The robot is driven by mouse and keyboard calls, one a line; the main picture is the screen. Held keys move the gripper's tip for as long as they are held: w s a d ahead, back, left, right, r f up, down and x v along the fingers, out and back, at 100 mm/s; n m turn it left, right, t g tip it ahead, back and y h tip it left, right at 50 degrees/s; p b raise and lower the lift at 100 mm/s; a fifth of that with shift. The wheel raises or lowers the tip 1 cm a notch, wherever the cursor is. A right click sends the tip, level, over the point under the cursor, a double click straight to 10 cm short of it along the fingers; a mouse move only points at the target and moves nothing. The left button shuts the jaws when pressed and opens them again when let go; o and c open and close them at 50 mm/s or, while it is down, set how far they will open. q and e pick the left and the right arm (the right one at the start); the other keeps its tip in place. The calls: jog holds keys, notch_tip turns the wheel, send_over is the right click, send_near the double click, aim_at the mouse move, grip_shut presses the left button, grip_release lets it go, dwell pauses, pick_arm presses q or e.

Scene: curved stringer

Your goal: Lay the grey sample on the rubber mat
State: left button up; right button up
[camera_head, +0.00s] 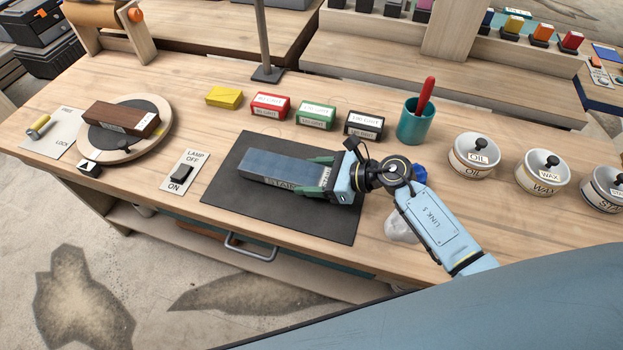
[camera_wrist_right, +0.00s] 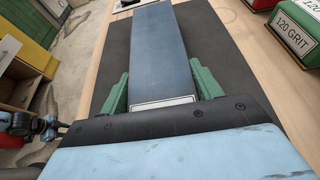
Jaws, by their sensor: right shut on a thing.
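The grey sample (camera_head: 280,168), a long blue-grey block with lettering on its side, lies flat over the dark rubber mat (camera_head: 225,190). My right gripper (camera_head: 312,174) is shut on its right end, one green finger along each long side. In the right wrist view the sample (camera_wrist_right: 155,50) runs straight out between the green fingers, over the dark mat (camera_wrist_right: 220,65). I cannot tell whether its underside touches the mat or is slightly above it. The fingers and wrist hide part of its near end.
A brown block (camera_head: 122,117) sits on a round turntable (camera_head: 162,127) at left, beside a lamp switch plate (camera_head: 186,171). Yellow, red, green and black grit blocks (camera_head: 316,115) line the mat's back. A teal cup (camera_head: 414,122) and white jars (camera_head: 474,154) stand at right.

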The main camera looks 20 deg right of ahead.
jog(key=shift+f, duration=0.45)
jog(key=shift+f, duration=0.1)
jog(key=o, duration=1.1)
jog(key=shift+o, duration=0.2)
jog(key=v, duration=1.2)
